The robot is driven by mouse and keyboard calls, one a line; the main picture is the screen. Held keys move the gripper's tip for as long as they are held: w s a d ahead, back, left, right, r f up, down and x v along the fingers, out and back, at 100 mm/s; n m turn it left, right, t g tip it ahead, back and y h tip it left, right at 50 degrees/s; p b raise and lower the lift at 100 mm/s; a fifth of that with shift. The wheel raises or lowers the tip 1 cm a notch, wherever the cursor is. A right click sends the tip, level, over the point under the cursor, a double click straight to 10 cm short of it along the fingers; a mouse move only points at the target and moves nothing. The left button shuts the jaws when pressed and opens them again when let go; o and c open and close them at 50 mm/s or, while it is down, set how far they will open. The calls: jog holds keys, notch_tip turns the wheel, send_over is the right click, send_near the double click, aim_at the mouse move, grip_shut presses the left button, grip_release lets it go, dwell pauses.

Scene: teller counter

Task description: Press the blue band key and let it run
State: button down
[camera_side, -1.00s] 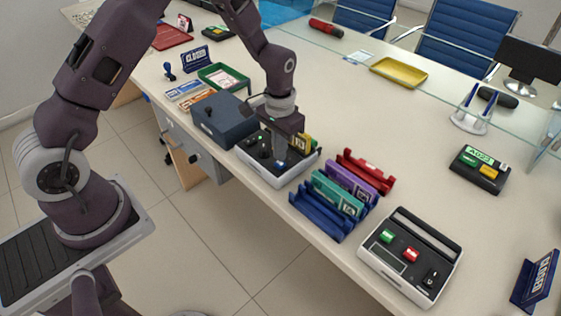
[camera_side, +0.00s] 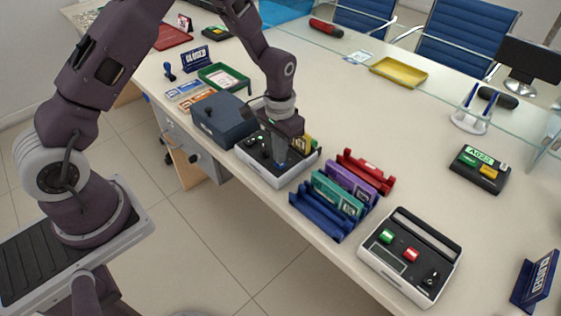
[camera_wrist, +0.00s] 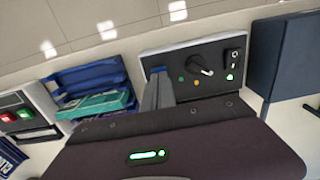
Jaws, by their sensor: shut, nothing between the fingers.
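The banding machine (camera_side: 262,174) is a white-sided box with a dark top, standing near the counter's front edge. My gripper (camera_side: 279,162) is shut and empty, pointing down at the right part of its top. In the wrist view my fingertips (camera_wrist: 158,82) are at the blue band key (camera_wrist: 157,70), a small patch of blue showing just beyond them. The fingers hide most of the key; they look in contact with it, but how far it is pressed cannot be told. A black knob (camera_wrist: 195,65), a green light (camera_wrist: 230,77) and small coloured dots lie beside it.
A dark blue box (camera_side: 223,122) stands close left of the machine. Blue (camera_side: 322,220), teal (camera_side: 338,193), purple (camera_side: 352,182) and red (camera_side: 366,172) racks stand close right. A second device (camera_side: 410,256) with green and red keys sits farther right.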

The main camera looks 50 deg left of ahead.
jog(key=shift+f, duration=0.65)
notch_tip(320, 180, up, 9)
dwell(0.8)
